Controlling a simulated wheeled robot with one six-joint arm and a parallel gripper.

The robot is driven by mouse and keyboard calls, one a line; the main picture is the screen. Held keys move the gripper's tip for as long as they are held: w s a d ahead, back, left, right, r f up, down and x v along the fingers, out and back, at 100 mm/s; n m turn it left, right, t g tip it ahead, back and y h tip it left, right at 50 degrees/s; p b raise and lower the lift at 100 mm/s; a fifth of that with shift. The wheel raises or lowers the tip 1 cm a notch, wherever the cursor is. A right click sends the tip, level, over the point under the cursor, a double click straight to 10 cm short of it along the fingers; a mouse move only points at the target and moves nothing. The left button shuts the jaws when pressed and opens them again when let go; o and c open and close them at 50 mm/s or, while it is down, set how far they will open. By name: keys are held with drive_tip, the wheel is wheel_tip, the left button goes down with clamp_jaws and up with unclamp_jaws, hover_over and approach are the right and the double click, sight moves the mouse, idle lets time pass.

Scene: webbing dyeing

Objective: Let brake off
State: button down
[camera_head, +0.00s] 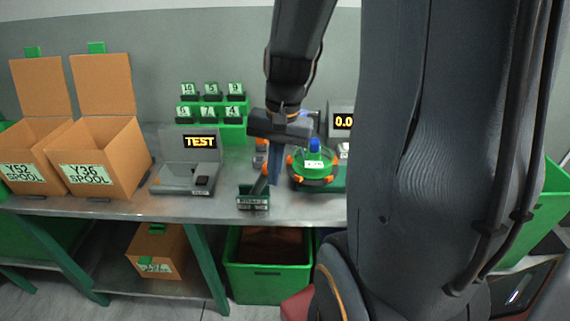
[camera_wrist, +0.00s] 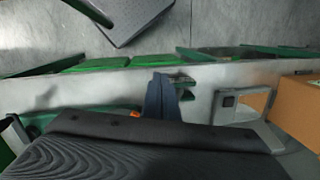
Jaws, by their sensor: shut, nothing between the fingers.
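The brake (camera_head: 253,201) is a small dark green bracket labelled BRAKE at the table's front edge, with a grey lever (camera_head: 261,184) slanting up to the right. My gripper (camera_head: 273,182) points down just right of the lever, its bluish fingers shut with nothing between them. I cannot tell whether the fingers touch the lever. In the wrist view the shut fingers (camera_wrist: 160,82) appear beside the brake bracket (camera_wrist: 184,82), which they partly hide.
A green round device (camera_head: 314,183) with orange knobs and a blue top stands close right of my gripper. A TEST display unit (camera_head: 190,166) and open cardboard spool boxes (camera_head: 108,155) stand left. A green bin (camera_head: 268,278) is below the table edge. Bare tabletop (camera_head: 222,207) lies left of the brake.

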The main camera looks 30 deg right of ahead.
drive_tip(key=w+d+r+m+t+y, duration=0.1)
drive_tip(key=d+r+m, duration=0.1)
drive_tip(key=d+m, duration=0.4)
drive_tip(key=w+d+r+m+t+y+b, duration=0.1)
drive_tip(key=d+m+y, duration=0.1)
drive_tip(key=d+m, duration=0.5)
drive_tip(key=shift+w+d+r+m, duration=0.3)
drive_tip(key=shift+d+r, duration=0.05)
drive_tip(key=shift+d, duration=0.6)
drive_tip(key=shift+a+f, duration=0.1)
drive_tip(key=p, duration=0.3)
approach(263, 179)
drive_tip(key=shift+d+f, duration=1.15)
drive_tip(key=shift+f, duration=1.25)
drive_tip(key=shift+w, duration=0.15)
drive_tip(key=shift+r, duration=0.15)
